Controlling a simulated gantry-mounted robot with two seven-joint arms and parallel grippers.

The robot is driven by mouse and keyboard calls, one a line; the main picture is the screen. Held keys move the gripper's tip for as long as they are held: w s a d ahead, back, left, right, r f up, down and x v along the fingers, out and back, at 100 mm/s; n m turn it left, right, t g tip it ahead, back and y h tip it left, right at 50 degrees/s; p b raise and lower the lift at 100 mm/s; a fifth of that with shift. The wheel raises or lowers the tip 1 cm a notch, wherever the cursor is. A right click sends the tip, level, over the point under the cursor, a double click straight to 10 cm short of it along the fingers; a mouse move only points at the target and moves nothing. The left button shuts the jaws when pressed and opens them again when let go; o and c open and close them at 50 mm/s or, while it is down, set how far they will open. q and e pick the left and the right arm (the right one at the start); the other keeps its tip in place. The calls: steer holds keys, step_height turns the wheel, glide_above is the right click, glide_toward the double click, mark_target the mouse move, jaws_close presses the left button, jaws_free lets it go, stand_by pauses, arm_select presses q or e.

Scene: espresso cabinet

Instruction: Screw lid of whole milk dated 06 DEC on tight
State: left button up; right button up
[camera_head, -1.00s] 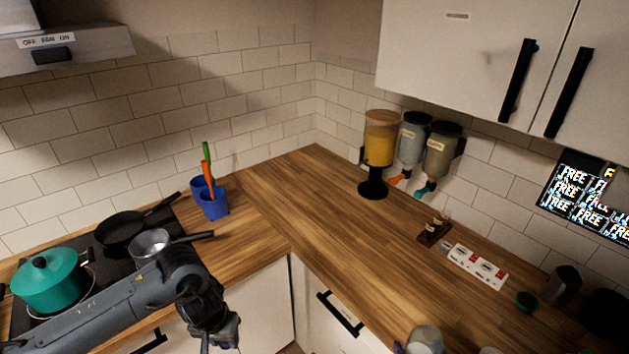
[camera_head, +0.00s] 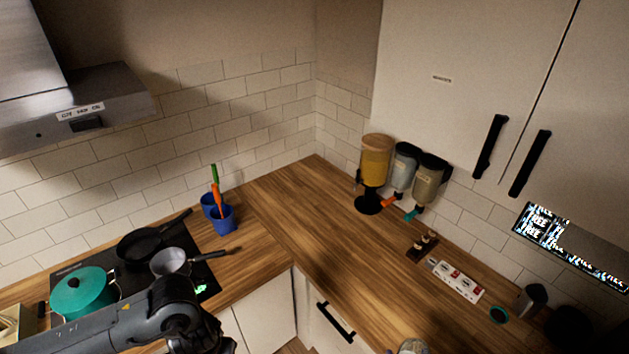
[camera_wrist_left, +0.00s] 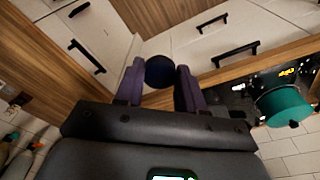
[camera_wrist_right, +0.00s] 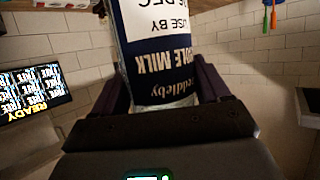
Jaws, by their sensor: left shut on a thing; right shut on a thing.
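In the right wrist view my right gripper (camera_wrist_right: 163,98) is shut on a milk bottle (camera_wrist_right: 160,62). Its dark blue label reads WHOLE MILK upside down, and a white sticker above reads USE BY with a partly cut date ending in 6 DEC. The bottle's top is out of that view. In the left wrist view my left gripper (camera_wrist_left: 159,82) is shut on a round dark blue lid (camera_wrist_left: 159,69) between its purple fingers. No bottle shows under the lid. In the head view neither gripper's fingers show clearly; a pale rounded top (camera_head: 412,346) peeks in at the bottom edge.
A hob at left holds a teal pot (camera_head: 84,292), a black pan (camera_head: 143,246) and a saucepan (camera_head: 171,262). Blue utensil cups (camera_head: 222,218) stand near the wall. Dispensers (camera_head: 374,165) and a white card strip (camera_head: 456,281) line the right counter. The corner worktop (camera_head: 305,225) is clear.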

arm_select(q)
steer(key=shift+s+r, duration=0.25)
steer(key=shift+r, duration=0.2)
arm_select(e)
steer(key=shift+s+r, duration=0.1)
steer(key=shift+r, duration=0.2)
steer(key=shift+a, duration=0.1)
steer(key=a+r+n+g+y, duration=0.1)
steer(key=a+r+n+y, duration=0.3)
steer(key=a, duration=0.3)
steer(key=w+a+r+n+g+y, duration=0.1)
steer(key=a+r+n+g+y, duration=0.1)
steer(key=a+r+n+y, duration=0.2)
steer(key=shift+a+r+y, duration=0.4)
steer(key=shift+a+r, duration=0.85)
steer(key=shift+a, duration=0.85)
arm_select(q)
steer(key=shift+d, duration=0.1)
